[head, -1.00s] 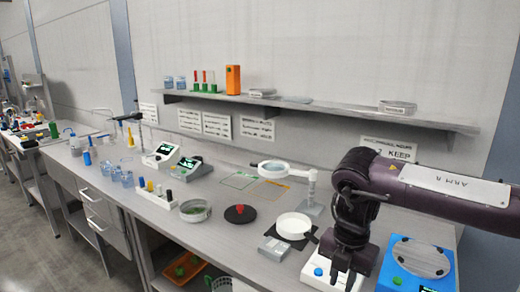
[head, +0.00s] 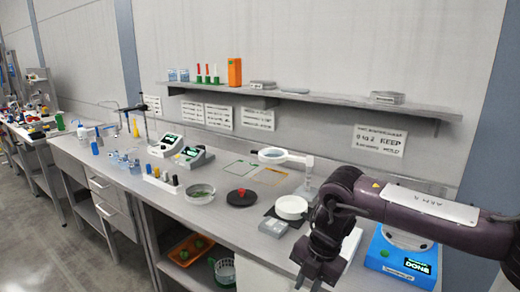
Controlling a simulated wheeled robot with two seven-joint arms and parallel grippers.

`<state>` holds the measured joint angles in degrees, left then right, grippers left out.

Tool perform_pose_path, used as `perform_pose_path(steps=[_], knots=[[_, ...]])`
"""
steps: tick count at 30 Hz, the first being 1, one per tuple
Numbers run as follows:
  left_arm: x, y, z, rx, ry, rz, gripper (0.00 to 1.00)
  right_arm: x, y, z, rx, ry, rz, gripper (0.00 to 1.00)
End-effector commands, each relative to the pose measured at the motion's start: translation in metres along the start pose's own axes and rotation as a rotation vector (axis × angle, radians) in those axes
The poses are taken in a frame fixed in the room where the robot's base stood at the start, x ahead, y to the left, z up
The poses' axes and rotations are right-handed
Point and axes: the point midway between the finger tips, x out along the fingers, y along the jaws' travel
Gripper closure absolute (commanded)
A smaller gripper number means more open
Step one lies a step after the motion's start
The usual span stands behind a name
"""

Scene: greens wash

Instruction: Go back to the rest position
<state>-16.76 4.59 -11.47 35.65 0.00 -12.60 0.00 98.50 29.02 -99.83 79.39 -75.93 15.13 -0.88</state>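My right arm comes in from the right over the bench. Its gripper (head: 310,274) points down at the front edge of the bench, in front of the blue scale (head: 402,258). I cannot make out its fingers well enough to tell whether it is open or shut. My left gripper is not in view. The blue scale has a lit display and is partly covered by the arm. A white round dish (head: 291,207) stands to the left of the arm. A dish with green leaves (head: 199,193) and a black disc with a red knob (head: 242,197) stand further left.
A magnifier (head: 285,156) on a stand rises behind the white dish. A grey block (head: 273,227) lies near the front edge. A shelf (head: 330,101) runs along the wall above.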

Motion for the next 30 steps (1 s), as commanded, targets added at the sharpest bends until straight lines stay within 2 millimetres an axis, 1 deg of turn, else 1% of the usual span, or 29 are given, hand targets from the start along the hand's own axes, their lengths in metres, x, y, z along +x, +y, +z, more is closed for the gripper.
perform_pose_path(steps=[1,4,8,10,12,14,15,17,18,20,21,23,24,26,27,29,30], knots=[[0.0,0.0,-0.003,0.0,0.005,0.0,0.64,0.012,0.008,-0.006,0.003,0.027,0.026,0.78],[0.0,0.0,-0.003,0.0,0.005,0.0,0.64,0.033,0.028,-0.017,0.015,0.076,0.093,0.78],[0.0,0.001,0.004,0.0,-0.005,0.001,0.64,0.065,0.059,-0.033,0.06,0.159,0.206,0.78],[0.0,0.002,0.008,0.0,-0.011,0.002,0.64,0.087,0.077,-0.042,0.112,0.217,0.285,0.78],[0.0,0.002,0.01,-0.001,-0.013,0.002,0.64,0.111,0.095,-0.051,0.19,0.279,0.372,0.78],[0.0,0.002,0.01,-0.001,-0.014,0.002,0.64,0.131,0.107,-0.054,0.276,0.328,0.445,0.78],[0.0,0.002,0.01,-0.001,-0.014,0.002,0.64,0.146,0.112,-0.053,0.341,0.354,0.489,0.78],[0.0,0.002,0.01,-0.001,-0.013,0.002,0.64,0.169,0.115,-0.051,0.45,0.39,0.547,0.78],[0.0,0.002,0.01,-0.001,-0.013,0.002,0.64,0.185,0.114,-0.048,0.53,0.409,0.581,0.78],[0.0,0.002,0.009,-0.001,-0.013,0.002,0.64,0.213,0.106,-0.041,0.661,0.428,0.622,0.78],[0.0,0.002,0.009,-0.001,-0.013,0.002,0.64,0.234,0.097,-0.036,0.753,0.436,0.644,0.78],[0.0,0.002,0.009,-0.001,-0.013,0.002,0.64,0.267,0.077,-0.029,0.9,0.436,0.665,0.78],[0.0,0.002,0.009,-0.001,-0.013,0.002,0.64,0.291,0.059,-0.025,1.003,0.43,0.672,0.78],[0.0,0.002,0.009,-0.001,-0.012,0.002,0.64,0.325,0.028,-0.022,1.148,0.41,0.672,0.78],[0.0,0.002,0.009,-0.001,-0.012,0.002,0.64,0.346,0.007,-0.021,1.236,0.393,0.667,0.78],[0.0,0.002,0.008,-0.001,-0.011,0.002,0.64,0.376,-0.028,-0.023,1.358,0.362,0.65,0.78],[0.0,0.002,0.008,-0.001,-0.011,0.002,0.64,0.395,-0.052,-0.026,1.435,0.338,0.634,0.78]])
